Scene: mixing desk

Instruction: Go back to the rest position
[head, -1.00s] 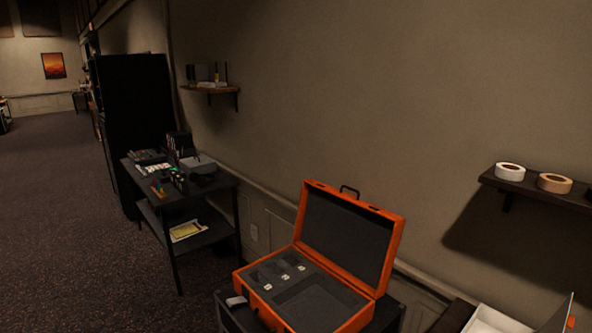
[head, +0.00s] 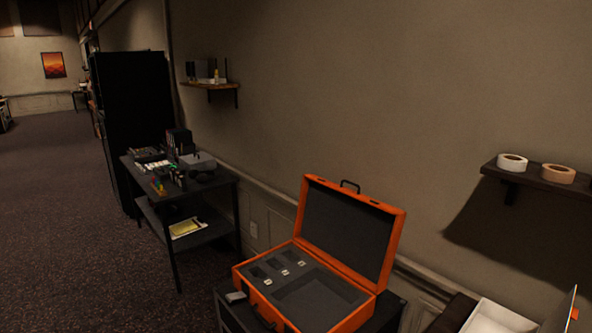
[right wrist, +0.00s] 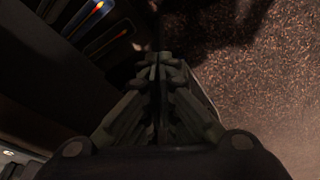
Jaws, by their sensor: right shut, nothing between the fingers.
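My right gripper (right wrist: 157,65) shows in the right wrist view with its fingers together and nothing between them. It hangs above the speckled carpet, close to a dark piece of furniture at the left. My left gripper is in neither view, and the head view shows no gripper. An open orange case (head: 386,248) with grey foam stands on a dark stand at the lower middle of the head view.
A black two-tier table (head: 215,232) with small gear stands against the wall. Two tape rolls sit on a wall shelf (head: 540,182) at the right. A white open box (head: 495,318) is at the lower right. Carpet (head: 60,210) is clear at the left.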

